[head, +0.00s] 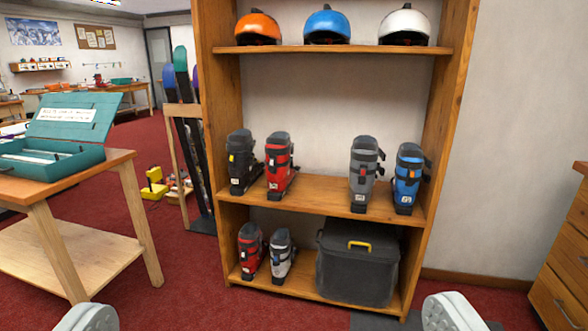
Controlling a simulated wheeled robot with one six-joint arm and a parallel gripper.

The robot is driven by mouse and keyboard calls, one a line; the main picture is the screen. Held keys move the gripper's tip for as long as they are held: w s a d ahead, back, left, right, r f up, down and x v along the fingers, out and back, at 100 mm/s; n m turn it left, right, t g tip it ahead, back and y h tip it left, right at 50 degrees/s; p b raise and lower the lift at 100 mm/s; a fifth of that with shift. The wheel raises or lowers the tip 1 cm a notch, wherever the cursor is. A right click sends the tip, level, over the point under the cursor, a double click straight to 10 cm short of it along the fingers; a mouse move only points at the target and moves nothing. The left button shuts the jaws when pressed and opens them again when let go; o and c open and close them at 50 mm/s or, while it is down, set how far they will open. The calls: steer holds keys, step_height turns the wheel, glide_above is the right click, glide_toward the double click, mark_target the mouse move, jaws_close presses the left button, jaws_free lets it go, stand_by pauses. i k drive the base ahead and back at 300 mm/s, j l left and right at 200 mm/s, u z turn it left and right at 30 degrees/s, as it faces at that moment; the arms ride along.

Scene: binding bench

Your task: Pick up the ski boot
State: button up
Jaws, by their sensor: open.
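Several ski boots stand upright in a wooden shelf unit in the head view. On the middle shelf are a black boot (241,162), a red boot (279,166), a grey boot (364,174) and a blue boot (408,178). On the bottom shelf are a red and black boot (251,251) and a white and grey boot (281,255). I cannot tell which boot is meant. My gripper (268,322) shows as two pale fingertips at the bottom edge, wide apart. It is open and empty, well in front of the shelves.
A lidded black bin (354,270) fills the right of the bottom shelf. Helmets (326,26) sit on the top shelf (345,50). A wooden table (92,182) with a teal case (52,155) stands left, drawers (566,262) right. Skis (185,100) stand behind. Red carpet lies clear in front.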

mark_target(281, 170)
steer(key=i+l, duration=0.1)
steer(key=i, duration=2.65)
